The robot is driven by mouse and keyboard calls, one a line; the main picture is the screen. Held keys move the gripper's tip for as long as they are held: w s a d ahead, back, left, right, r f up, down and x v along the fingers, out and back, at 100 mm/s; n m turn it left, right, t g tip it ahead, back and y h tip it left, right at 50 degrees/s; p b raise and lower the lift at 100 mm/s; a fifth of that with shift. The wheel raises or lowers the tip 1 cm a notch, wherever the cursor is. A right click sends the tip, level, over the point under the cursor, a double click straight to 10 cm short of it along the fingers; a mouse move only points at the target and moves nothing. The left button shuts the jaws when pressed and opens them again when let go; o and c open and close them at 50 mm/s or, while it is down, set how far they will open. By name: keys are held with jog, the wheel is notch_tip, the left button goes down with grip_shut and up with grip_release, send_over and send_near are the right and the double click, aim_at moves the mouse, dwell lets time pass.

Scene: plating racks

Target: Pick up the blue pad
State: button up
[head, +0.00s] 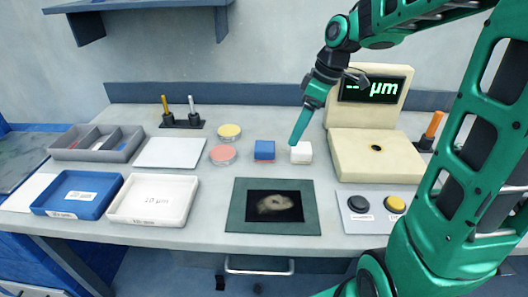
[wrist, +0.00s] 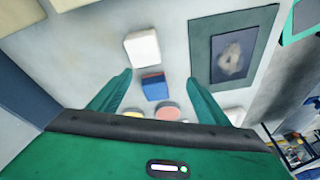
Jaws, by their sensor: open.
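The blue pad (head: 264,149) is a small blue block with a reddish layer under it, lying on the grey bench in the head view. A white pad (head: 302,153) lies just right of it. My gripper (head: 298,138) is above the bench, over the white pad in the head view. In the wrist view my gripper (wrist: 160,92) is open and empty, with its two green fingers apart. The blue pad (wrist: 155,88) shows between the fingers, below them, with the white pad (wrist: 142,48) farther up. Whether the fingertips are level with the pad is unclear.
Left of the pads are a yellow dish (head: 229,131) and a pink dish (head: 223,155). A framed dark screen (head: 233,222) lies in front. A cream measuring device (head: 368,165) stands right. A blue tray (head: 48,208) and a white tray (head: 116,211) sit left.

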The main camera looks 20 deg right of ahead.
aim_at(265, 146)
jog(key=w+a+n+y, duration=0.1)
jog(key=w+a+n, duration=0.3)
jog(key=w, duration=0.1)
jog(key=x, duration=1)
jog(key=shift+a+f, duration=0.2)
jog(key=shift+a, duration=0.15)
jog(key=shift+c, duration=0.3)
jog(key=c, duration=1.2)
jog(key=shift+r, duration=0.1)
